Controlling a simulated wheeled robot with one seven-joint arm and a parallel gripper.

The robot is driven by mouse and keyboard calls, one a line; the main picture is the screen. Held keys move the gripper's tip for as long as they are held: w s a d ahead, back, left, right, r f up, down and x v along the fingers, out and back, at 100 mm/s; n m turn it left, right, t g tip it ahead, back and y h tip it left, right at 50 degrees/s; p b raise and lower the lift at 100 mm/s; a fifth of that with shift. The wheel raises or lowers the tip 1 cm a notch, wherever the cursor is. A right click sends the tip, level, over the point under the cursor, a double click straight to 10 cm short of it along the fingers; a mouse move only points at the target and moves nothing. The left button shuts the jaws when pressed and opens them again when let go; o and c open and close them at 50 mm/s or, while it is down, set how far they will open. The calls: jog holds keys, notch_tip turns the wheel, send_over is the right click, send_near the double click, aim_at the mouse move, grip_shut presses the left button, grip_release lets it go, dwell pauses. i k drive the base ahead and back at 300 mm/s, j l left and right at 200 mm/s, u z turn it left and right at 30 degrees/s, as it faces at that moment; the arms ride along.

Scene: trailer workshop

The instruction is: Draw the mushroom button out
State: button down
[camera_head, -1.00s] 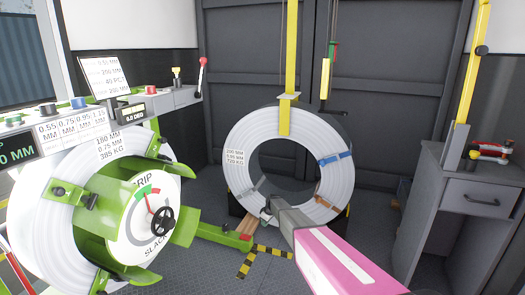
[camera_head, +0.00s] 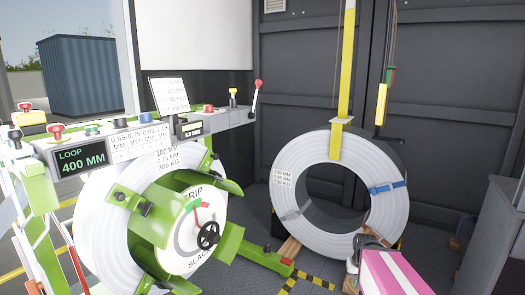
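Two red mushroom-shaped buttons show at the left; I cannot tell which one the task means. One red button (camera_head: 57,131) stands on the green-framed console above the loop display. The other red button (camera_head: 24,106) sits on a yellow box (camera_head: 30,117) at the far left. Whether either is pressed in is too small to tell. My gripper (camera_head: 354,266) is at the lower right, at the end of my pink arm, in front of the coil's lower edge and far from both buttons. Its fingers are too unclear to show whether they are open.
The console (camera_head: 135,140) carries more knobs and a red-tipped lever (camera_head: 257,86). A green decoiler with a white coil (camera_head: 100,225) and handwheel (camera_head: 208,235) stands below it. A grey cabinet (camera_head: 495,235) is at right.

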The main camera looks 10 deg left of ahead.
aim_at(25, 106)
jog(key=k+j, duration=0.35)
jog(key=k, duration=0.25)
jog(key=k+j+u, duration=0.25)
jog(key=u, duration=0.25)
jog(key=k+j+u, duration=0.35)
jog(key=u, duration=1)
jog(key=j, duration=0.15)
jog(key=i+z, duration=0.05)
